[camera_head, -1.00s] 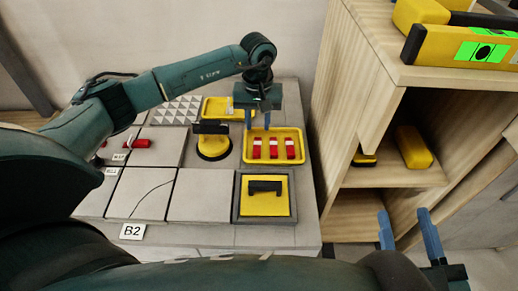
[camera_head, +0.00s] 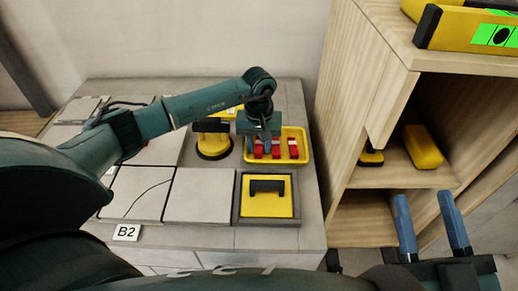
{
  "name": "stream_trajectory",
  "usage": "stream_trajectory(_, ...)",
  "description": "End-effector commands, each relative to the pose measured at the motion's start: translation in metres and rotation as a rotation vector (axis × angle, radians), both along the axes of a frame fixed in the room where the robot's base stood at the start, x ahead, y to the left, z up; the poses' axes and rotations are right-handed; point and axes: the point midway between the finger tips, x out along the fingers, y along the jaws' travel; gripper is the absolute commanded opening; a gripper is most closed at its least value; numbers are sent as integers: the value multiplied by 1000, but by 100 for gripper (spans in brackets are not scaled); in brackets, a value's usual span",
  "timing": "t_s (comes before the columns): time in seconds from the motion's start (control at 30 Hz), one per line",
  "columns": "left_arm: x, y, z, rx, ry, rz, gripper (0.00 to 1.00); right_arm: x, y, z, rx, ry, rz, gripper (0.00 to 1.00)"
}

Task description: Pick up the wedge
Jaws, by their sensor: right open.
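Three red wedges with white parts stand in a row in a yellow tray (camera_head: 304,158) on the grey worktop. The middle wedge (camera_head: 276,150) and the right wedge (camera_head: 293,148) show beside my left gripper. My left gripper (camera_head: 260,146) points down into the tray, its fingers at the left wedge (camera_head: 259,153), which they partly hide. I cannot tell whether the fingers are closed on it. My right gripper (camera_head: 432,226) is open and empty at the lower right, in front of the wooden shelf.
A yellow and black suction cup (camera_head: 212,139) stands just left of the tray. A yellow box with a black handle (camera_head: 267,202) lies in front. Grey tiles (camera_head: 199,196) cover the left. A wooden shelf (camera_head: 372,82) rises at the right, with a yellow level (camera_head: 468,28) on top.

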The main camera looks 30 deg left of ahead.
Motion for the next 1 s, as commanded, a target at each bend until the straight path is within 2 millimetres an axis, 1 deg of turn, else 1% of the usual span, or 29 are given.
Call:
stream_trajectory(0.03, 0, 0, 0, 0, 0, 0, 28, 0, 0, 0, 0, 1, -1, 45)
stream_trajectory(0.07, 0, 0, 0, 0, 0, 0, 26, 0, 0, 0, 0, 1, -1, 45)
stream_trajectory(0.37, 0, 0, 0, 0, 0, 1, 1, 0, -1, 0, -1, 1, -2, 45)
stream_trajectory(0.57, 0, 0, 1, 0, 0, 1, 1, 1, -1, 0, -1, 1, -3, 45)
stream_trajectory(0.63, 0, 0, 5, 0, -1, 1, 1, 1, -1, 1, 0, 3, -3, 45)
stream_trajectory(0.73, 1, 1, 17, 1, -2, 1, 1, 1, 0, 3, 0, 21, -3, 45)
stream_trajectory(0.77, 1, 1, 23, 1, -3, 1, 1, 0, 0, 0, 3, 45, -4, 45)
stream_trajectory(0.8, 1, 1, 32, 2, -4, 1, 1, -5, 1, -11, 11, 103, -7, 45)
stream_trajectory(0.83, 1, 1, 38, 1, -4, 1, 1, -6, 2, -15, 9, 128, -8, 45)
stream_trajectory(1.0, 1, 0, 73, 0, -2, 0, 1, -6, 0, -14, -17, 136, -25, 45)
